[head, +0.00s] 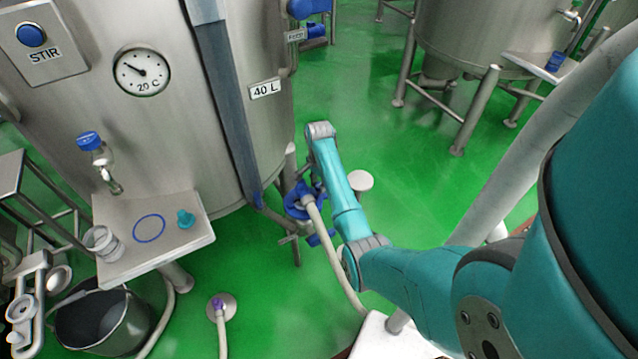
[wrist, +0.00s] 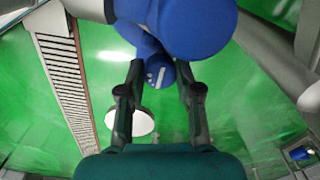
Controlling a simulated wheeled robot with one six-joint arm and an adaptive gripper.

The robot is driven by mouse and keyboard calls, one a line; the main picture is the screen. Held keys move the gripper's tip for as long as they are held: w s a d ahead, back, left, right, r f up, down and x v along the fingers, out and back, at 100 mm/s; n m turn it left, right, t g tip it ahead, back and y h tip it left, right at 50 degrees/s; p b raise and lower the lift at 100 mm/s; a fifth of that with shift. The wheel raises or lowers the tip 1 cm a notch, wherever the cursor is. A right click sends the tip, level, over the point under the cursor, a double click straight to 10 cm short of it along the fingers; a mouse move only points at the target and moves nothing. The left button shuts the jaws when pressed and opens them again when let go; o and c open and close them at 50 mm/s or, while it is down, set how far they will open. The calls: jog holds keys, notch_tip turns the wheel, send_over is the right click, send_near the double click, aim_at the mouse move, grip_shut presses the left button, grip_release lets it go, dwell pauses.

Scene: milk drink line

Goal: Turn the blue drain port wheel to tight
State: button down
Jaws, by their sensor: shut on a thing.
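In the wrist view my gripper (wrist: 160,66) has its two dark fingers on either side of a small blue part with white marks (wrist: 158,74), which I take to be the drain port wheel, and is shut on it. A larger rounded blue part (wrist: 197,25) sits just above it, close to the camera. In the head view, blue fittings (head: 300,200) with a pale hose show low beside the 40 L tank (head: 165,100). My arm covers part of that area, and my fingers cannot be made out there. I cannot read the wheel's marks.
A pale hose (head: 334,255) runs from the fittings down across the green floor. A metal shelf (head: 125,245) with a cup and a teal stopper juts out at left, above a grey bucket (head: 105,318). Open floor (head: 425,195) lies right of the fittings.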

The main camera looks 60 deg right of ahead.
aim_at(319, 185)
dwell(0.4)
jog(key=c, duration=0.8)
grip_release()
notch_tip(319, 185, up, 12)
dwell(0.4)
